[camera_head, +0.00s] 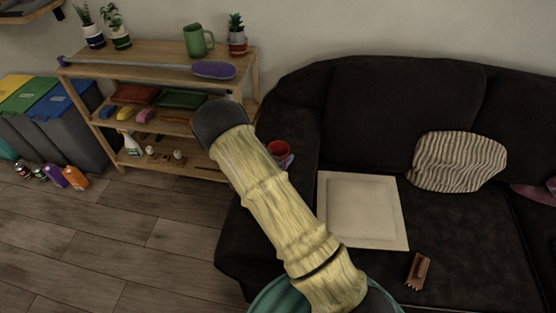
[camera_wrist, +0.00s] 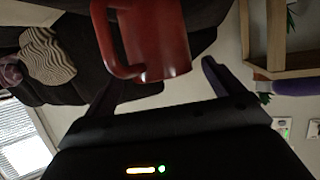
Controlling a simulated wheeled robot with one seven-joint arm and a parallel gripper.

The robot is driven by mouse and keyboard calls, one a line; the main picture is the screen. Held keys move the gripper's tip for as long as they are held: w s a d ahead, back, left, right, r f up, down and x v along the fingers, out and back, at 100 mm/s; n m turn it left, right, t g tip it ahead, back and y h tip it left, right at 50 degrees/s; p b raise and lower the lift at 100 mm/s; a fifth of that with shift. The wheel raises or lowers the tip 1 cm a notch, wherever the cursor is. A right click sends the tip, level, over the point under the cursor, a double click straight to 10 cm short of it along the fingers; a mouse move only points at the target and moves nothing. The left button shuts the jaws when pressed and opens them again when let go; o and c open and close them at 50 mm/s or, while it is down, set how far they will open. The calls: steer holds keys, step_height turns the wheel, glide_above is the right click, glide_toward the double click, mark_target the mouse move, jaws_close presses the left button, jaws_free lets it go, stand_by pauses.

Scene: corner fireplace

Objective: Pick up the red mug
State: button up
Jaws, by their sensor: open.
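The red mug (camera_head: 279,149) is on the dark sofa's left armrest in the head view, just right of my arm, which hides part of it. In the wrist view the red mug (camera_wrist: 162,40) looms large and close, cut off by the top edge. Its handle is on the left side, near the left finger. My gripper (camera_wrist: 153,36) is open, with one finger on each side of the mug in the picture. I cannot tell whether a finger touches it. My gripper is not clearly seen in the head view.
The dark sofa (camera_head: 455,255) holds a cream framed panel (camera_head: 362,210), a striped pillow (camera_head: 458,162) and a brown brush-like item (camera_head: 418,270). A wooden shelf (camera_head: 150,55) behind the arm carries a green mug (camera_head: 198,40) and plants. Recycling bins (camera_head: 62,110) stand left.

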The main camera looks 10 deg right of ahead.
mark_target(283, 146)
steer(key=shift+x, duration=1.55)
steer(key=shift+a, duration=0.1)
steer(key=c, duration=1.3)
steer(key=shift+r, duration=0.1)
step_height(283, 146, up, 10)
steer(key=shift+f+p, duration=0.1)
steer(key=shift+p, duration=0.3)
